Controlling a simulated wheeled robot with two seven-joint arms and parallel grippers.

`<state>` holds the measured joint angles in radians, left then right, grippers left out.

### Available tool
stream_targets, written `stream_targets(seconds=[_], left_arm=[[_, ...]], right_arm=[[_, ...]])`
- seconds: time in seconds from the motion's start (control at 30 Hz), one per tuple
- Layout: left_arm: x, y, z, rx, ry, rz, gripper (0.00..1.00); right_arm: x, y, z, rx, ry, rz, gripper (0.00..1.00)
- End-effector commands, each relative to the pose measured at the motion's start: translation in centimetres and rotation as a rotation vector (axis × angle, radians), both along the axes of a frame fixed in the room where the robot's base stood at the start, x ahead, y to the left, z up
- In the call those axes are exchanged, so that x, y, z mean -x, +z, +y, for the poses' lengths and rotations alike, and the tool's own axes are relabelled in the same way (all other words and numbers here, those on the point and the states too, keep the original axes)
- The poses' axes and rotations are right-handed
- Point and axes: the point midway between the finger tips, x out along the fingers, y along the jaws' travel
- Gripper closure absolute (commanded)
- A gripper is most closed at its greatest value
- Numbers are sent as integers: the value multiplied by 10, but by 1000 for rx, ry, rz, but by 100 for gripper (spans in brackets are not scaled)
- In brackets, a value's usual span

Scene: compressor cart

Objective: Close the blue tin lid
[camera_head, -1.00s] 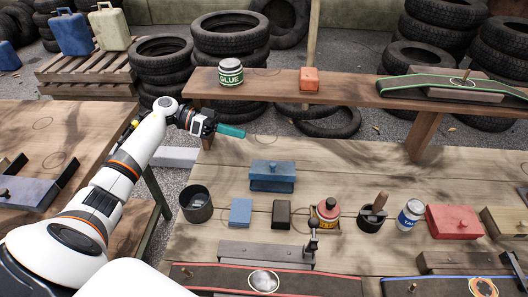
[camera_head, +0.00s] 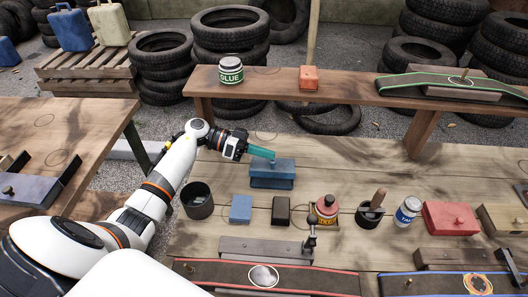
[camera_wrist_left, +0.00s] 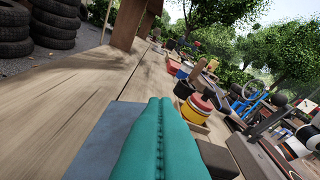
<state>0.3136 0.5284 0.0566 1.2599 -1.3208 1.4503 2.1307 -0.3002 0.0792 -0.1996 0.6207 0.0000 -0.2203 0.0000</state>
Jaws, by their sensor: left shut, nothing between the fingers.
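The blue tin (camera_head: 274,178) stands on the plank workbench, in the middle of the head view. Its lid looks like a flat blue slab; I cannot tell how far open it is. My left gripper (camera_head: 262,152) reaches in from the left with its teal fingers shut and empty. The fingertips are over the tin's back left part and hide some of its top; I cannot tell if they touch. In the left wrist view the shut fingers (camera_wrist_left: 160,135) fill the middle, with a blue-grey flat surface (camera_wrist_left: 98,150) below and left of them. My right gripper is not in view.
A dark cup (camera_head: 197,201), a blue block (camera_head: 241,209), a dark block (camera_head: 281,211) and a red-lidded yellow jar (camera_head: 326,209) stand in front of the tin. A raised shelf (camera_head: 340,95) with a glue jar (camera_head: 231,72) runs behind. Bare planks lie right of the tin.

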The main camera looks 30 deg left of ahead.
Motion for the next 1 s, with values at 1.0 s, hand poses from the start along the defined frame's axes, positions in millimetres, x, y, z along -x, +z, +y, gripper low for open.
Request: stream_targets(seconds=[1.0], left_arm=[[21, -21, -10, -115, 0, -234, 100]], right_arm=[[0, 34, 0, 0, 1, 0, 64]])
